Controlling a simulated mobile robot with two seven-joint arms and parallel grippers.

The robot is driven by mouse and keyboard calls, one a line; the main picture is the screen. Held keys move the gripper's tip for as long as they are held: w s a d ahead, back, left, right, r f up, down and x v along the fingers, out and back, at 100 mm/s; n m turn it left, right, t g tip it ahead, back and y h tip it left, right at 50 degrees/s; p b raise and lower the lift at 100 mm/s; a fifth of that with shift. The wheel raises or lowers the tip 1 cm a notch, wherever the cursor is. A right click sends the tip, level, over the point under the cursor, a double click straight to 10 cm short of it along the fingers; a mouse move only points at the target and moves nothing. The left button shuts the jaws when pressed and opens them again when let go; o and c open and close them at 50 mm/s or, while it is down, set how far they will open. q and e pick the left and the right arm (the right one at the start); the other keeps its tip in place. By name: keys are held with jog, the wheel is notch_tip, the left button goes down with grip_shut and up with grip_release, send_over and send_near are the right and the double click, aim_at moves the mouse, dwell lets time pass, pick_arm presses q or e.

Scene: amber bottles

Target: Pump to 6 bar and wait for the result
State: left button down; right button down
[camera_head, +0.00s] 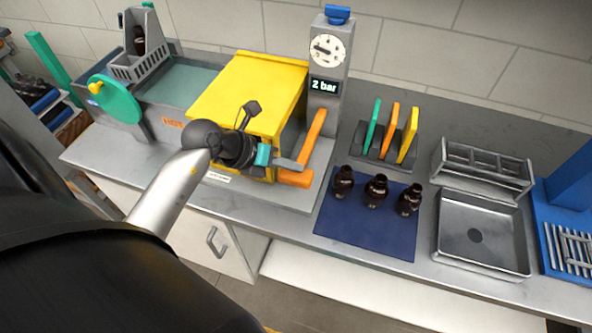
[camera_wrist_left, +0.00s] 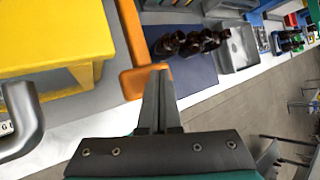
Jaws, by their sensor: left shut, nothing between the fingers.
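The pressure tester has a yellow housing (camera_head: 250,95) and a grey post with a round dial gauge (camera_head: 327,49). Its small display (camera_head: 325,86) reads "2 bar". An orange lever (camera_head: 312,140) runs down beside the housing and ends in an orange foot (camera_head: 295,178). My left gripper (camera_head: 299,165) is shut and empty, with its tips close to the orange foot. In the left wrist view the shut fingers (camera_wrist_left: 160,75) overlap the orange foot (camera_wrist_left: 145,80); I cannot tell whether they touch. My right gripper is not in view.
Three dark amber bottles (camera_head: 375,189) stand on a blue mat (camera_head: 350,225) to the right. Behind them is a rack of coloured plates (camera_head: 388,135). A metal tray (camera_head: 480,235) and a grey rack (camera_head: 485,165) lie further right. A hot tank (camera_head: 175,90) with a green wheel is left.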

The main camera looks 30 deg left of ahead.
aim_at(285, 179)
pick_arm(q)
jog(key=shift+f+b, duration=1.9)
jog(key=shift+f, duration=0.9)
dwell(1.8)
jog(key=shift+r, duration=0.15)
dwell(0.4)
jog(key=shift+r+p, duration=3.05)
jog(key=shift+p, duration=0.3)
jog(key=shift+r, duration=0.1)
notch_tip(285, 179, up, 3)
jog(key=p, duration=0.3)
jog(key=shift+r, duration=0.1)
jog(key=shift+r+p, duration=0.55)
jog(key=shift+r, duration=0.25)
